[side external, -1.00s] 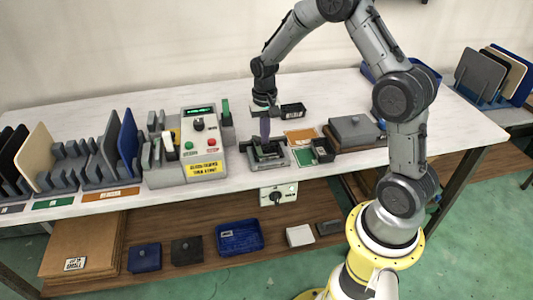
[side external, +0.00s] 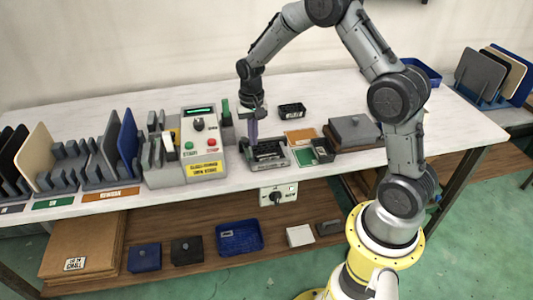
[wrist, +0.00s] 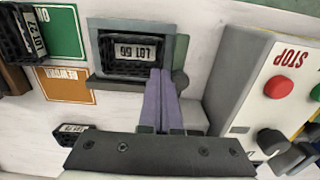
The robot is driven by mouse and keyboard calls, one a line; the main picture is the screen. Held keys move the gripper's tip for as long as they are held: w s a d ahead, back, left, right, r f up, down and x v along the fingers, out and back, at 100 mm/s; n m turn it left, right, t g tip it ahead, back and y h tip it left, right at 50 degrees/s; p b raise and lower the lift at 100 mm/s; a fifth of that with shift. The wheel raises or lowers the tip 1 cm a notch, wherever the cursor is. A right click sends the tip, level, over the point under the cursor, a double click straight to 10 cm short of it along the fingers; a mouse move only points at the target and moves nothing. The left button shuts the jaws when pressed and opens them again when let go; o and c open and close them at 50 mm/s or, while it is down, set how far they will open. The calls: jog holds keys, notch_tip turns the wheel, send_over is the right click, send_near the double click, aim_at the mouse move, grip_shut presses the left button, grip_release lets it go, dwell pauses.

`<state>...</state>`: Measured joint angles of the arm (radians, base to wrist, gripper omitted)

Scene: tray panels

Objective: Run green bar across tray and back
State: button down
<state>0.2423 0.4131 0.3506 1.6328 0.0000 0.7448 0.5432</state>
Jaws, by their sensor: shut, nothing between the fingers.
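A black tray (side external: 267,149) lies in a grey fixture (side external: 272,164) on the white bench. In the wrist view the tray (wrist: 135,68) has a label reading LOT 60. A narrow upright green bar (side external: 226,105) stands beside the control box. In the wrist view a grey-green strip (wrist: 181,50) runs along the fixture's right side; I cannot tell whether it is the same piece. My gripper (side external: 253,139) is shut and empty, pointing down at the fixture's left end. In the wrist view its purple fingers (wrist: 160,74) overlap the tray's lower right edge; contact is unclear.
The control box (side external: 202,145) with red and green buttons stands close left of the gripper. A green card (wrist: 62,32) and an orange card (wrist: 66,85) lie on the other side, with a second black tray on the green one. Another black tray (side external: 292,110) sits behind.

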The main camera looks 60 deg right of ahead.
jog(key=shift+s+d, duration=0.15)
dwell(0.3)
jog(key=shift+s+d, duration=0.15)
jog(key=shift+s, duration=0.05)
notch_tip(320, 180, up, 7)
dwell(0.8)
